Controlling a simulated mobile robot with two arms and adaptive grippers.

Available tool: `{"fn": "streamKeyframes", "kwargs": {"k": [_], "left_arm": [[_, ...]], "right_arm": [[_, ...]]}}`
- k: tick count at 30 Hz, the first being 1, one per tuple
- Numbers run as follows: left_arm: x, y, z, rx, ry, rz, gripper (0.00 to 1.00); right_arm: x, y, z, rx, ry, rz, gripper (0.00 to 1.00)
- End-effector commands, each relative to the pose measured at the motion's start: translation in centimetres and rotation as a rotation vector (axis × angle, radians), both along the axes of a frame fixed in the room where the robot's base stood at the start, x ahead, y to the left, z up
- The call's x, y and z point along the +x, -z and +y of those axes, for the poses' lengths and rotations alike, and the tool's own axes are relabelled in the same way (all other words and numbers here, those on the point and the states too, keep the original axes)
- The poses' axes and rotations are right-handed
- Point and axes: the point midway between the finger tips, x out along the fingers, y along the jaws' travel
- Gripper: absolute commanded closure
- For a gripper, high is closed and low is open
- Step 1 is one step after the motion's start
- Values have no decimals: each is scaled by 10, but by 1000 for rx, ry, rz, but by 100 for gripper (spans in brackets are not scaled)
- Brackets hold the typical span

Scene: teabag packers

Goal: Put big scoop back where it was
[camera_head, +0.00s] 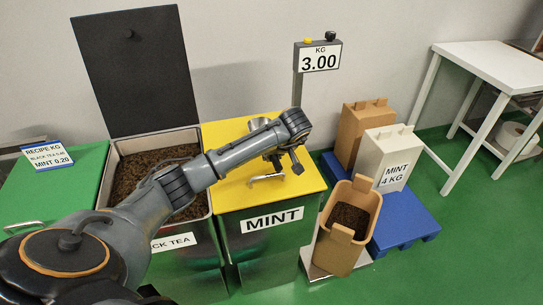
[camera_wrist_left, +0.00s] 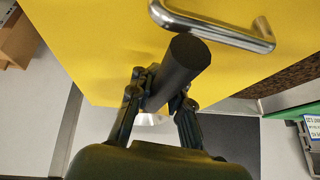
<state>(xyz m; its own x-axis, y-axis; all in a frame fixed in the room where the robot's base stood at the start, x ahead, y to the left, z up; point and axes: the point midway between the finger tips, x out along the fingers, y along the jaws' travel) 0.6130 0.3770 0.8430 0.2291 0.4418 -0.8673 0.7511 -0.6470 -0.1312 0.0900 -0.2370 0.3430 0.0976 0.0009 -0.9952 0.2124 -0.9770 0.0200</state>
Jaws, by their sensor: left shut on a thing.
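My left gripper (camera_head: 285,163) is over the yellow lid (camera_head: 230,183) of the mint bin. It is shut on the black handle of the big scoop (camera_wrist_left: 178,68), which shows between the fingers in the left wrist view. The scoop's metal part (camera_wrist_left: 150,119) is mostly hidden behind the gripper. In the head view a grey metal piece (camera_head: 258,124), seemingly the scoop's bowl, shows behind my arm above the lid's far part. I cannot tell whether the scoop touches the lid. My right gripper is not in view.
The lid's metal handle (camera_head: 266,177) lies close to the gripper. The black tea bin (camera_head: 108,185) stands open at left, its dark lid (camera_head: 135,70) upright. A scale display (camera_head: 319,57) reads 3.00. An open box (camera_head: 336,252) holds tea at right, beside a blue pallet (camera_head: 405,222).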

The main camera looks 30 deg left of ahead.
Motion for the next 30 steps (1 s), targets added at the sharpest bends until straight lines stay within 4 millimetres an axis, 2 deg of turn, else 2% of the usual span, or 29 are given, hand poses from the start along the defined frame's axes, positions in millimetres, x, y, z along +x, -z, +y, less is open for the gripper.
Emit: {"fn": "streamKeyframes", "kwargs": {"k": [15,16,20,30], "left_arm": [[1,11,1,2,-1,-4,100],[1,12,1,1,-1,-3,85],[1,11,0,0,-1,-3,59],[1,8,0,0,-1,-3,59]], "right_arm": [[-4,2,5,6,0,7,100],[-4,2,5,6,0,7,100],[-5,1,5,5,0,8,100],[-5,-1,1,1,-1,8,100]]}}
